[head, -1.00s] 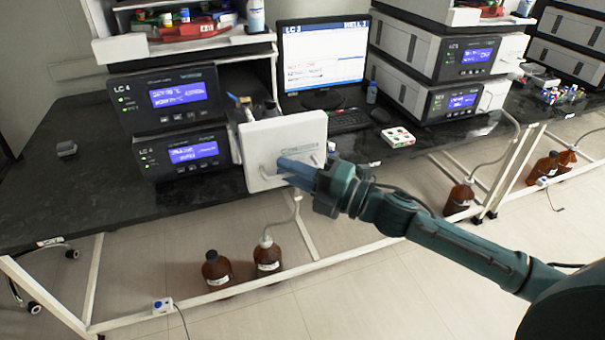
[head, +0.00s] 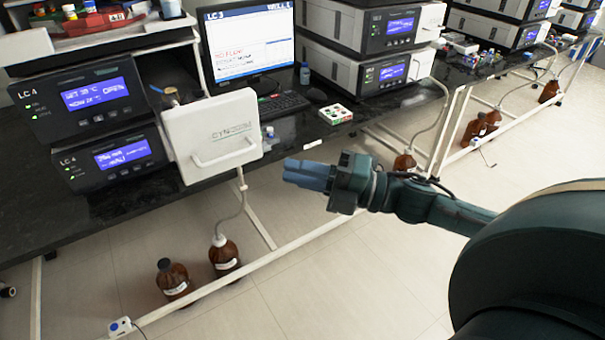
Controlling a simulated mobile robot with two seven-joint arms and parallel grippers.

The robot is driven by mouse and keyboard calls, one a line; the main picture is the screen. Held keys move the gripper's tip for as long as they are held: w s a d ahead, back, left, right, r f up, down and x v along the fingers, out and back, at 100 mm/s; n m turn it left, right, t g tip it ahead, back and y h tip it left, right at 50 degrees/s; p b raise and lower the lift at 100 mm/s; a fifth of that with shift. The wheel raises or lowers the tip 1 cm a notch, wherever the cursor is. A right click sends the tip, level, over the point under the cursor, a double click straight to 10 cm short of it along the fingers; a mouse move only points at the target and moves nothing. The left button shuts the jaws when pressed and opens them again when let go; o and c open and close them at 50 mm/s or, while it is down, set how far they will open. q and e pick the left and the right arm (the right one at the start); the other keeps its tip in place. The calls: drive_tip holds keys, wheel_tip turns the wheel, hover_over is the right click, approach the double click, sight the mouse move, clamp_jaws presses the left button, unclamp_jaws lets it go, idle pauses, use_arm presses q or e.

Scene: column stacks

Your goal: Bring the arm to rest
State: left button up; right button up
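My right gripper (head: 306,175) is in the middle of the head view, over the floor in front of the bench. Its blue-grey fingers lie together with no clear gap and hold nothing that I can see. It points left, toward the white door (head: 212,133) of the LC 4 stack, and is apart from the door and its handle. My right arm (head: 440,207) runs from the gripper to the right edge. My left gripper is not in view.
The door stands open beside the LC 4 units (head: 85,100) on the dark bench (head: 110,208). A monitor (head: 247,40), keyboard (head: 283,104) and small white box (head: 336,113) are behind. Brown bottles (head: 174,280) stand on the floor below. The floor in front is open.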

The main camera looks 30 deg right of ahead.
drive_tip(key=shift+s+d, duration=0.15)
idle(0.4)
